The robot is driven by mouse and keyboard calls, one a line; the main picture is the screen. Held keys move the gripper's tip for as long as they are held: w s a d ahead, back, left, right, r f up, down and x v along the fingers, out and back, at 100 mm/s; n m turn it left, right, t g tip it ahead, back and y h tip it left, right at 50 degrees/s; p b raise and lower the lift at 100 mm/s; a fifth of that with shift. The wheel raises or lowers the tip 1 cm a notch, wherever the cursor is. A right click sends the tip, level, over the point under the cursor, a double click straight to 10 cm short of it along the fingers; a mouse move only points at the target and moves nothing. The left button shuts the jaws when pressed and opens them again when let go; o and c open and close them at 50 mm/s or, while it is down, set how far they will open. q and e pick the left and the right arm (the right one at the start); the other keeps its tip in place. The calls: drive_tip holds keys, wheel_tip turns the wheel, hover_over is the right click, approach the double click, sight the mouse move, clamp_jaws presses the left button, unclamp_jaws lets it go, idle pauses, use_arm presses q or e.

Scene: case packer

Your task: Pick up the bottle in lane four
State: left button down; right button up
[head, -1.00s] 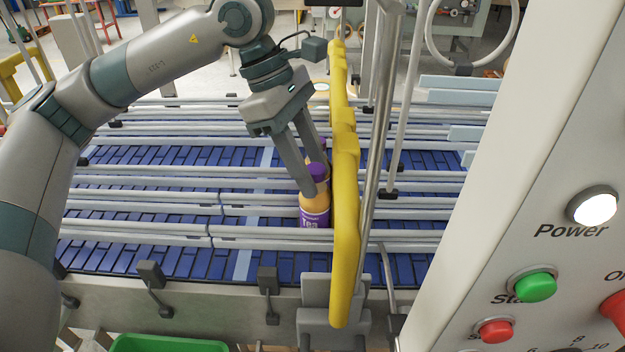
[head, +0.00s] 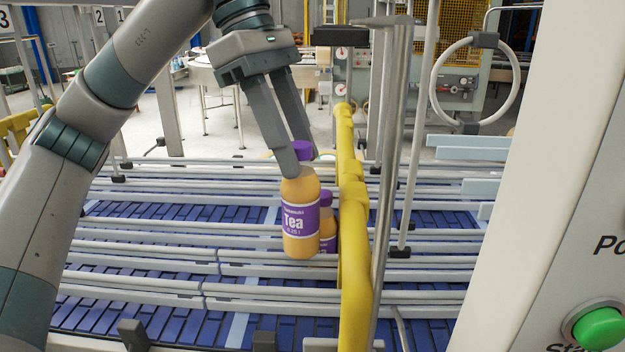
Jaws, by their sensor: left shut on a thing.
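A tea bottle (head: 299,225) with a purple cap, orange contents and a purple label hangs upright above the blue conveyor lanes (head: 140,257). My left gripper (head: 302,157) is shut on this bottle near its cap, one finger on each side. A second bottle (head: 327,202) with a purple cap stands behind it, partly hidden by the held bottle and by the yellow bar. My right gripper is not in view.
A thick yellow bar (head: 353,220) stands just right of the held bottle, with a metal post (head: 388,170) beside it. Grey guide rails (head: 130,245) divide the lanes. A control panel with a green button (head: 598,327) fills the right side.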

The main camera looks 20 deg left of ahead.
use_arm(q)
drive_tip(key=s+a+b, duration=0.1)
drive_tip(key=s+a, duration=0.1)
drive_tip(key=a, duration=0.6)
drive_tip(key=s+a+b, duration=0.1)
drive_tip(key=s+a, duration=0.1)
drive_tip(key=a, duration=0.6)
drive_tip(key=shift+s+a+b, duration=0.25)
drive_tip(key=shift+s+b, duration=0.1)
drive_tip(key=shift+b, duration=0.05)
drive_tip(key=shift+d, duration=0.1)
